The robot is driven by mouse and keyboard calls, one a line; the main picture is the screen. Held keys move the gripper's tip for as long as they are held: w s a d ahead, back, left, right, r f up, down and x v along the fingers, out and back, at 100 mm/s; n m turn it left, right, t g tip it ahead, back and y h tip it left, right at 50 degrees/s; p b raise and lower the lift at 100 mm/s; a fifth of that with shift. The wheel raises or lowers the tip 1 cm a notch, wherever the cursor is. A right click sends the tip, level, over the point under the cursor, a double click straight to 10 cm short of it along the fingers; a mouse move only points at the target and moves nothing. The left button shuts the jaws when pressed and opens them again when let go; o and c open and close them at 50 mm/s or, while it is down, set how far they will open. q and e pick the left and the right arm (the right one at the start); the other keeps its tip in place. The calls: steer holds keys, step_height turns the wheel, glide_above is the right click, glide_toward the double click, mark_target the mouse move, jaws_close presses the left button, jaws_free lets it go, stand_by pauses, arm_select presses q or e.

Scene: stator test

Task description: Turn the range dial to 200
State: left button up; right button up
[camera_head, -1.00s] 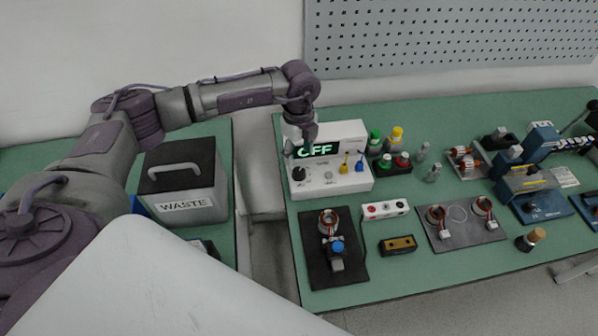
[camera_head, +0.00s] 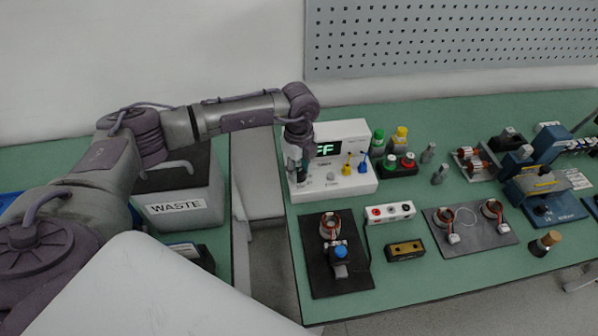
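The white tester (camera_head: 352,183) stands at the left end of the right-hand green bench. Its green display (camera_head: 326,149) shows "FF", with the part to the left hidden behind my arm. My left gripper (camera_head: 297,174) points down at the left side of the tester's front, where the black range dial was visible a second ago. The gripper covers the dial, and I cannot tell if it touches it or whether its fingers are open. A small grey knob (camera_head: 331,175) sits to the right of the gripper. My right gripper is not in view.
A waste bin (camera_head: 180,190) stands left of the gap between benches.

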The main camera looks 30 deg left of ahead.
arm_select(q)
steer(key=shift+c, duration=1.3)
steer(key=m+b, duration=0.2)
steer(key=m, duration=0.2)
steer(key=shift+f, duration=0.2)
steer(key=m+b, duration=0.2)
steer(key=m, duration=0.5)
steer(key=m+b, duration=0.1)
steer(key=m, duration=0.1)
steer(key=shift+r+m, duration=0.15)
steer(key=shift+m, duration=0.15)
steer(key=o, duration=0.8)
steer(key=shift+o, duration=0.2)
